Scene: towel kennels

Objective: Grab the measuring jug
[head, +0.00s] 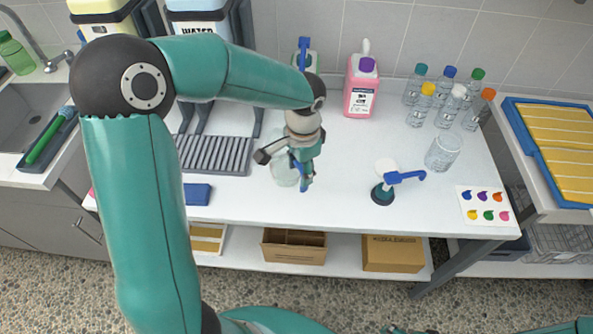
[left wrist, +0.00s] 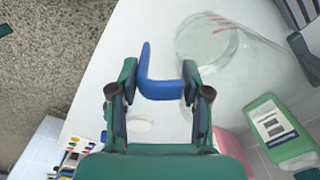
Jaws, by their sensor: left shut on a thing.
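The measuring jug (head: 283,172) is a clear vessel standing on the white counter in the head view, partly hidden behind my left gripper (head: 298,165). In the left wrist view the see-through jug (left wrist: 215,45) shows red marks and a blue handle (left wrist: 158,88). My left gripper (left wrist: 160,95) has its two fingers on either side of that handle and is shut on it. At the bottom edge of the head view only a dark sliver of what looks like my right gripper (head: 408,330) shows, and its fingers cannot be made out.
The front middle of the counter (head: 340,205) is clear.

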